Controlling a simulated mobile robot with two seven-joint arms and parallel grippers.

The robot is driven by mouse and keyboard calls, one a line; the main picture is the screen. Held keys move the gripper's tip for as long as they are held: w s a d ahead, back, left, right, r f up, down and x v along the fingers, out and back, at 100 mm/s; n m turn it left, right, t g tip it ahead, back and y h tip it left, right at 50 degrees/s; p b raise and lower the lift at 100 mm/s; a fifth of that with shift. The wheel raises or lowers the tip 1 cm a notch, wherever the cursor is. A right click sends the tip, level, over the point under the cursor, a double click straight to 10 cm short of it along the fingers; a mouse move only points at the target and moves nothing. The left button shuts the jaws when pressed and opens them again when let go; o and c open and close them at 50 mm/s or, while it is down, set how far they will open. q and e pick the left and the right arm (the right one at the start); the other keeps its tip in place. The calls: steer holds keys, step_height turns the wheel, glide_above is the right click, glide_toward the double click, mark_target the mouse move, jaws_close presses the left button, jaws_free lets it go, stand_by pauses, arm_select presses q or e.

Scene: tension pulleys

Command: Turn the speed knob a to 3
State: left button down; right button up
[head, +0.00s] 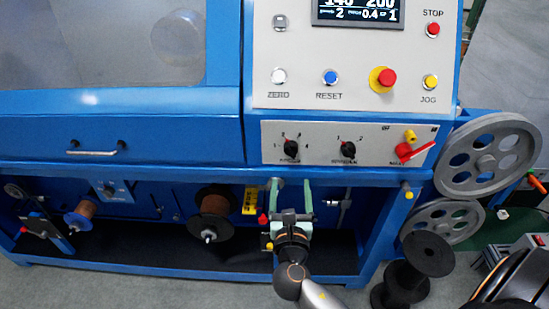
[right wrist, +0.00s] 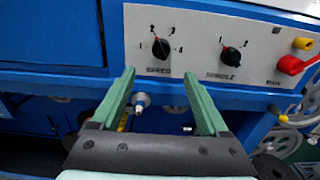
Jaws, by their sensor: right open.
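The black speed knob (head: 291,148) is on the light lower panel (head: 372,138), at the left, with a 1 to 4 scale around it. It also shows in the right wrist view (right wrist: 160,48), where its pointer seems to lean up and left, near 2; the digits are small. My right gripper (head: 292,183) is open and empty, below the knob and apart from it. In the right wrist view its two green fingers (right wrist: 159,72) stand wide apart, with the knob above the gap between their tips. My left gripper is not in view.
The spindle knob (head: 348,149) is to the right of the speed knob, then a red main switch handle (head: 414,151). Above are buttons and a display (head: 358,12). A blue frame beam (head: 210,176) runs below the panel. Large grey pulleys (head: 487,155) stand at the right.

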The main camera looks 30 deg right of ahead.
mark_target(291, 155)
steer(key=x, duration=1.2)
steer(key=shift+c, duration=0.2)
jaws_close()
